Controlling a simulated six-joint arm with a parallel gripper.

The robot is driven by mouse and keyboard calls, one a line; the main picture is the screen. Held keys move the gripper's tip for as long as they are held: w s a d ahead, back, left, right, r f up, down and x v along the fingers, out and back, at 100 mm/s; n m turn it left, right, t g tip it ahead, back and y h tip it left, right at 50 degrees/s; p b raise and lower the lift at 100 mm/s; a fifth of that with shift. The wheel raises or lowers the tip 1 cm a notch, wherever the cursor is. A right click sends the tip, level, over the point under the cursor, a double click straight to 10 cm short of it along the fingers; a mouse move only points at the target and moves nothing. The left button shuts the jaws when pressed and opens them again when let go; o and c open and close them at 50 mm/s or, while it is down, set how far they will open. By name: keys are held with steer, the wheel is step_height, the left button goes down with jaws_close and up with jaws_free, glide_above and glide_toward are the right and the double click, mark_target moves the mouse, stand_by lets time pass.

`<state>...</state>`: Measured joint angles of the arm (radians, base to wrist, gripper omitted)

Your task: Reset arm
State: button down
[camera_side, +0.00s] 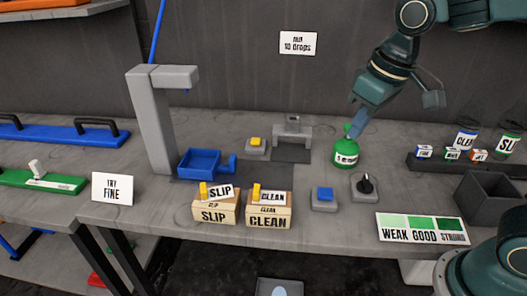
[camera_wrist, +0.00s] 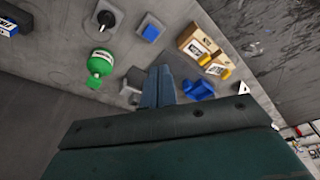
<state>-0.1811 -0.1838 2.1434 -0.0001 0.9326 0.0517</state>
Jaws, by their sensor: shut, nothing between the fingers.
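My gripper (camera_side: 356,127) is in the air above the bench, and its fingers point down. In the wrist view its blue-grey fingers (camera_wrist: 158,85) are together with nothing between them. A green bottle (camera_side: 345,155) with a white label stands on the bench. In the side view it overlaps the fingertips, but in the wrist view the bottle (camera_wrist: 102,60) is clear to the left of the fingers.
The SLIP box (camera_side: 214,214) and CLEAN box (camera_side: 268,220) stand at the front edge. A blue tray (camera_side: 199,163) sits by a grey post (camera_side: 154,125). A blue button (camera_side: 325,195), black knob (camera_side: 365,184) and dark bin (camera_side: 488,205) are right.

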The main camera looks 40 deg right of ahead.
steer(key=s+d+m+t, duration=0.1)
steer(key=s+d, duration=0.4)
steer(key=s, duration=0.7)
steer(key=shift+s+d+r+t+h, duration=0.2)
steer(key=shift+s+d+t+h, duration=0.15)
steer(key=shift+t, duration=0.55)
